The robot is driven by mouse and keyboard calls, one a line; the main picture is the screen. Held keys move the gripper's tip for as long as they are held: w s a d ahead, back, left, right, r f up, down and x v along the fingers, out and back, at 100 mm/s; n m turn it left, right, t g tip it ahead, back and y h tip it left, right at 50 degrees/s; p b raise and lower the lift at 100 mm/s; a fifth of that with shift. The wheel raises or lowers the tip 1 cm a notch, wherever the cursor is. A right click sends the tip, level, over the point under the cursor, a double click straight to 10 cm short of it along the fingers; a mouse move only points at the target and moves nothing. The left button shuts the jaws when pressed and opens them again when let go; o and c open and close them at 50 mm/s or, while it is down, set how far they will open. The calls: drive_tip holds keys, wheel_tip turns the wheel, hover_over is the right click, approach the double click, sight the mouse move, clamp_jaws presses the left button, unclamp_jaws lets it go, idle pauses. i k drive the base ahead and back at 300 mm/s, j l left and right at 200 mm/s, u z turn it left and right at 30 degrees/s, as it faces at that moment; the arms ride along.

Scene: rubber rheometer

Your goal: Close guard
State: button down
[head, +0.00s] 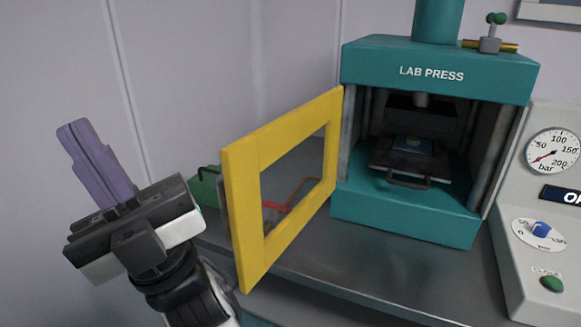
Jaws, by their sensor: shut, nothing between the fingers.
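The guard (241,184) is a yellow frame with a clear window. It stands swung open from the left side of the teal lab press (405,212), reaching toward me and to the left. The press front is uncovered, and its dark chamber shows. My gripper (75,130) is at the left of the view, to the left of the guard's free edge and apart from it. Its purple fingers point up and are shut with nothing between them.
A dark platen with a handle (406,181) sits inside the press. The control panel (515,196) with a gauge (553,151) stands at the right. A green item (203,188) and a red item (274,207) lie behind the guard. The grey bench (345,276) in front is clear.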

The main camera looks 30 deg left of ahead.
sight(238, 185)
drive_tip(key=j+z, duration=0.25)
drive_tip(key=j, duration=0.75)
drive_tip(key=i+j, duration=0.15)
drive_tip(key=j, duration=0.25)
drive_tip(key=i+j, duration=0.2)
drive_tip(key=j, duration=0.15)
drive_tip(key=z, duration=0.05)
